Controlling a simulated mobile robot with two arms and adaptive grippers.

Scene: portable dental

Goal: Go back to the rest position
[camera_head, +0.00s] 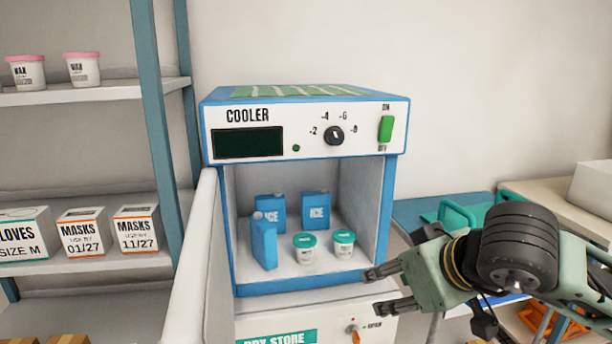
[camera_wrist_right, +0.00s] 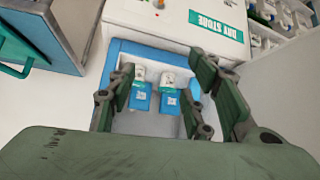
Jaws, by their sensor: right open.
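My right gripper (camera_head: 379,290) is open and empty, in front of the lower right corner of the cooler (camera_head: 219,128). The right wrist view shows its two fingers (camera_wrist_right: 165,92) apart, with the cooler's inside visible between them. The cooler's door (camera_head: 198,262) stands open to the left. Inside are several blue ice packs (camera_head: 317,210) and two white tubs with teal lids, one at the left (camera_head: 305,248) and one at the right (camera_head: 343,243). The gripper is apart from the tubs. My left gripper is not in view.
A shelf rack (camera_head: 160,120) at the left holds boxes of gloves and masks (camera_head: 135,229) and two pink-lidded tubs (camera_head: 82,68). A DRY STORE unit (camera_head: 300,325) sits below the cooler. A surface with a teal-handled item (camera_head: 457,212) is at the right, behind my right arm.

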